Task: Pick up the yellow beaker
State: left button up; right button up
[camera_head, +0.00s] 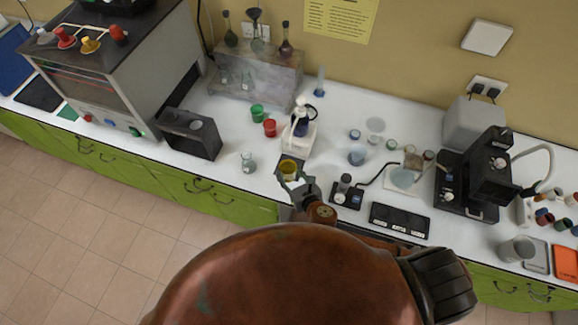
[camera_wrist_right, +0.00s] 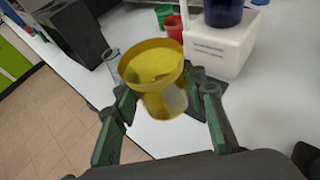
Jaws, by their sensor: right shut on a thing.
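The yellow beaker (camera_head: 288,167) is near the front edge of the counter in the head view, just in front of a white bottle stand. It is upright or slightly tilted in the right wrist view (camera_wrist_right: 154,72), with its open rim facing up. My right gripper (camera_head: 293,183) is shut on the beaker. In the right wrist view the gripper's green fingers (camera_wrist_right: 165,108) stand on either side of the beaker's lower body. I cannot tell whether its base touches the counter. My left gripper is not in view.
A green beaker (camera_head: 257,111) and a red beaker (camera_head: 270,128) stand behind the yellow one. The white stand (camera_head: 298,136) with a dark bottle is close behind. A glass flask (camera_head: 248,162) is to the left, and a small black device (camera_head: 346,194) is to the right.

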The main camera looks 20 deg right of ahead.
aim_at(286, 177)
jog(key=shift+s+a+r, duration=0.2)
jog(key=shift+s+r, duration=0.1)
jog(key=shift+s, duration=0.3)
jog(key=shift+s+a+r, duration=0.2)
jog(key=shift+s+r, duration=0.1)
jog(key=shift+s, duration=0.3)
jog(key=shift+s+a+r, duration=0.2)
jog(key=shift+s+r, duration=0.1)
jog(key=shift+s, duration=0.3)
jog(key=shift+s, duration=0.1)
